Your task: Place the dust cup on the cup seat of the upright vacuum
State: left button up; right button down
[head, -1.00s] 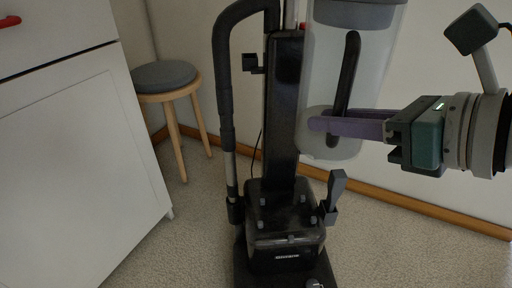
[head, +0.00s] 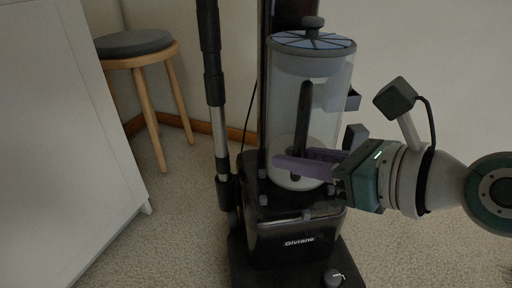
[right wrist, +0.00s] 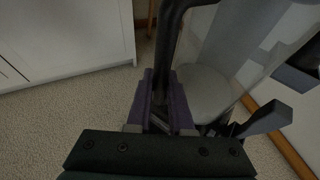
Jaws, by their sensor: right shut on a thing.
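The dust cup (head: 325,80) is a clear cylinder with a dark handle and a blue-grey ribbed lid with a knob. It stands upright just over the black cup seat (head: 288,205) of the upright vacuum (head: 290,245), in front of its black spine. My right gripper (head: 300,165) comes from the right with purple fingers shut on the cup's dark handle. In the right wrist view the handle runs between the fingers (right wrist: 160,105), and the clear cup (right wrist: 215,75) is behind. I cannot tell whether the cup's bottom touches the seat. My left gripper is not in view.
A round grey-topped wooden stool (head: 135,45) stands at the back left. A white cabinet (head: 60,130) fills the left side. The vacuum's hose and tube (head: 217,100) rise left of the cup. A grey latch lever (head: 354,136) is just behind the gripper. Carpet is open around the base.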

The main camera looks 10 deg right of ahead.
notch_tip(320, 180, down, 5)
jog(key=b, duration=0.4)
jog(key=shift+f, duration=0.2)
jog(key=c, duration=0.8)
grip_release()
